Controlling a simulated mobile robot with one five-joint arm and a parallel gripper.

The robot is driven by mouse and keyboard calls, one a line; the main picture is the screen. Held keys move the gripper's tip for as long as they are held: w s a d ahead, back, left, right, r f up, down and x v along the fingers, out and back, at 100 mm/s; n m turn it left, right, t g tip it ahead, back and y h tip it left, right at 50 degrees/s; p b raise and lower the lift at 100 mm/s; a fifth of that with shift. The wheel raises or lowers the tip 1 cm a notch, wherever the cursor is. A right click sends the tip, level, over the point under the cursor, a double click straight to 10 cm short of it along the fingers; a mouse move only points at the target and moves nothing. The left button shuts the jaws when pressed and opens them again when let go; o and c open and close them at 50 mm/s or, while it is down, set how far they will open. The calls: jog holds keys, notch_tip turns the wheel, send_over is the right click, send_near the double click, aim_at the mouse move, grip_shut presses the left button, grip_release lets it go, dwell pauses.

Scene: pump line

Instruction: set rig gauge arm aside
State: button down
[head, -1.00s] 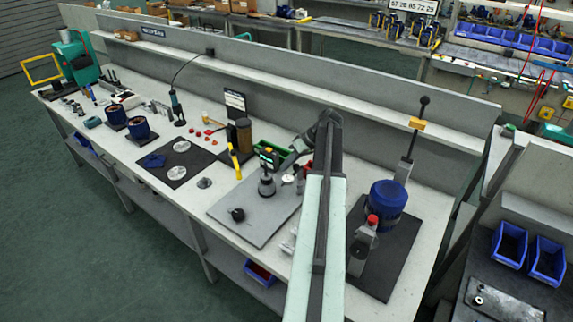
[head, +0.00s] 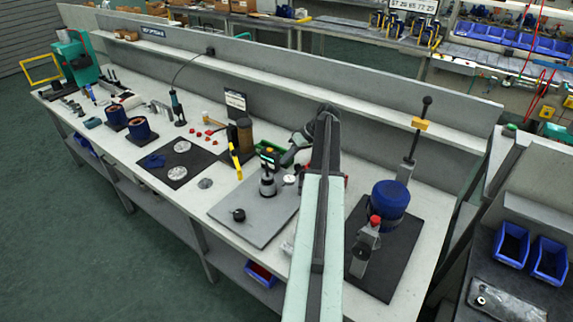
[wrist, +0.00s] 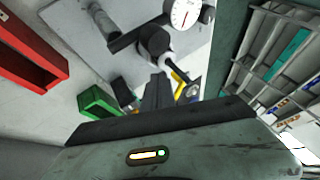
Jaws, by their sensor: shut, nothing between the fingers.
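The rig stands on a grey plate (head: 228,221) in the middle of the bench. It has a dark upright fixture (head: 267,187) and a small round white dial gauge (head: 289,180). In the wrist view the dial (wrist: 184,13) is at the top, with a dark arm bar (wrist: 128,38) and a round body (wrist: 154,40) beside it. My gripper (wrist: 158,76) points toward this assembly, its dark fingers together and empty. The fingertips look close below the round body; I cannot tell whether they touch it. In the head view my arm partly hides the area right of the rig.
A green bin (wrist: 97,101) and a red bin (wrist: 30,55) lie near the gripper in the wrist view. A blue drum (head: 389,199) stands on a dark mat (head: 385,262) to the right. A black round knob (head: 239,215) lies on the plate's front. The bench's back wall bounds the reach.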

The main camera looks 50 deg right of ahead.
jog(key=d+r+p, duration=0.6)
jog(key=r+p, duration=0.1)
jog(key=r, duration=0.1)
jog(key=shift+w, duration=0.3)
